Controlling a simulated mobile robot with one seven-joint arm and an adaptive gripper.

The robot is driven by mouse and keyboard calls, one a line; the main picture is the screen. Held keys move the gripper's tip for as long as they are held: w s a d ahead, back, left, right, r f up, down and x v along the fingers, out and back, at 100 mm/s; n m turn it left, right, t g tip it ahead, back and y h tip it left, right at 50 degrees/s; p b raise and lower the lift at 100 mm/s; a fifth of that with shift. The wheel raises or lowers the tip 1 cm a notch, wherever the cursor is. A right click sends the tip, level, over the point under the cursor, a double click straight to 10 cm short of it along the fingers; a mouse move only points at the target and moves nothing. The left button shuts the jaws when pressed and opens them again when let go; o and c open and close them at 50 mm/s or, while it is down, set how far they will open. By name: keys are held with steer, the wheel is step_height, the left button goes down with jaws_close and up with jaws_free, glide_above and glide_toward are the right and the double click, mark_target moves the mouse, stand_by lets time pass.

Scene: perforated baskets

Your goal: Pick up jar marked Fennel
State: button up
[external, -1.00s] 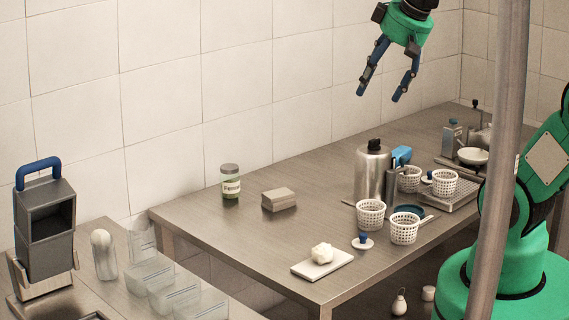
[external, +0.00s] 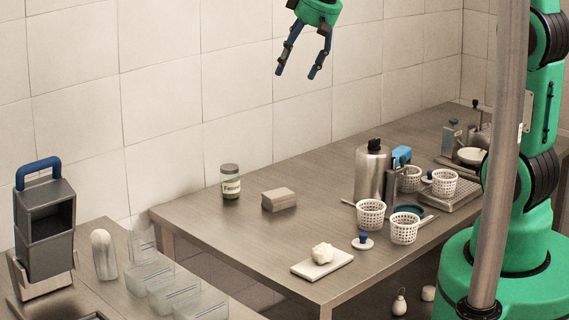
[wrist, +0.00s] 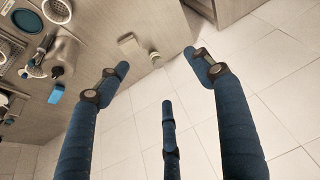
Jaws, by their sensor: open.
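The jar (external: 230,182) stands upright near the back left end of the steel table. It has a grey lid, green contents and a white label that seems to begin with "Fenn". In the wrist view a small jar (wrist: 155,58) shows beyond my fingertips, beside a block. My gripper (external: 296,76) is open and empty, high above the table, to the right of the jar and well apart from it. Its blue fingers (wrist: 165,85) are spread in the wrist view.
A grey block (external: 279,200) lies just right of the jar. A steel canister (external: 371,172), perforated white baskets (external: 404,229) and a white board (external: 322,264) stand further right. The tiled wall (external: 160,100) runs behind the table. Table surface left of the board is clear.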

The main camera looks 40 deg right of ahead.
steer(key=w+d+f+p, duration=0.3)
steer(key=w+f, duration=0.7)
steer(key=w, duration=0.6)
steer(key=n+p, duration=0.1)
steer(key=p, duration=0.2)
glide_toward(231, 167)
step_height(231, 167, up, 3)
steer(key=shift+s+d+f+g, duration=0.2)
steer(key=shift+s+d+g, duration=0.1)
steer(key=shift+s, duration=0.1)
steer(key=shift+f, duration=0.1)
steer(key=shift+p+x, duration=0.5)
steer(key=shift+x, duration=3.6)
steer(key=shift+w+a, duration=0.1)
steer(key=shift+f, duration=0.25)
steer(key=shift+w+a+f+p, duration=0.2)
steer(key=shift+w+f+p, duration=0.25)
steer(key=shift+w+f, duration=0.45)
steer(key=shift+x, duration=1.2)
